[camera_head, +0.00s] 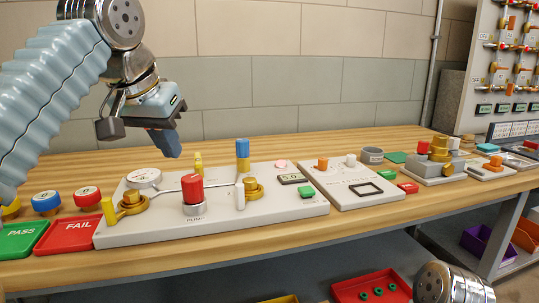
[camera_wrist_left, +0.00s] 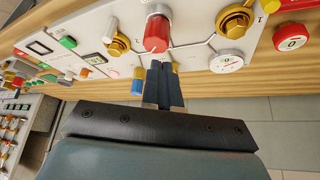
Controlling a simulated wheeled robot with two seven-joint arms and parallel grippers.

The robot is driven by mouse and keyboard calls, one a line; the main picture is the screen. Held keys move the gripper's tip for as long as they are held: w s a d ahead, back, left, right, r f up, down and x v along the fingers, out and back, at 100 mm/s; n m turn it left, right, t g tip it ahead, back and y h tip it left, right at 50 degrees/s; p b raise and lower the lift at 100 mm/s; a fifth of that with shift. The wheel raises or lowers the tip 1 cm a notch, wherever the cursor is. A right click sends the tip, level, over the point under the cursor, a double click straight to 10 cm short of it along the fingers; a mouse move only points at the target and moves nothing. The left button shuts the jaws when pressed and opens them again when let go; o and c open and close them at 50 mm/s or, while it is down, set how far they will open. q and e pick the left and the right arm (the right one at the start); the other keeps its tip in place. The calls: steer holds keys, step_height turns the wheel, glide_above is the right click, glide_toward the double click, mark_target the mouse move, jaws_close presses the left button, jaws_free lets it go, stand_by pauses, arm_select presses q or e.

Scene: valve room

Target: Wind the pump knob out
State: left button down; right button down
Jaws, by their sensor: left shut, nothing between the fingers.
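The pump knob is a red cylinder (camera_head: 192,188) on a grey collar, standing upright on the light grey panel (camera_head: 285,211), with a label in front of it. In the left wrist view the red knob (camera_wrist_left: 157,35) shows just beyond my fingertips. My left gripper (camera_head: 165,145) is shut and empty. It hangs above and behind the panel, up and left of the knob, apart from it. In the left wrist view its dark fingers (camera_wrist_left: 162,88) lie together and point toward the knob. My right gripper is out of view.
A blue-topped post (camera_head: 242,147), brass valves (camera_head: 131,202) with yellow handles and a round white gauge (camera_head: 144,178) crowd around the knob. Green PASS (camera_head: 20,239) and red FAIL (camera_head: 69,234) trays lie left. A second panel (camera_head: 350,186) stands right. The wall is close behind.

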arm_select(q)
steer(key=b, duration=0.2)
glide_toward(193, 198)
steer(key=w+a+f, duration=0.2)
steer(key=f, duration=0.1)
steer(key=shift+w, duration=0.25)
steer(key=shift+f, duration=0.45)
steer(key=shift+d+r, duration=0.1)
steer(key=shift+d, duration=0.05)
steer(key=shift+s+d+p, duration=0.2)
steer(key=shift+d+p, duration=0.2)
steer(key=shift+d, duration=0.1)
steer(key=shift+s+d+p, duration=0.1)
steer(key=shift+d+p, duration=0.45)
steer(key=shift+d, duration=0.05)
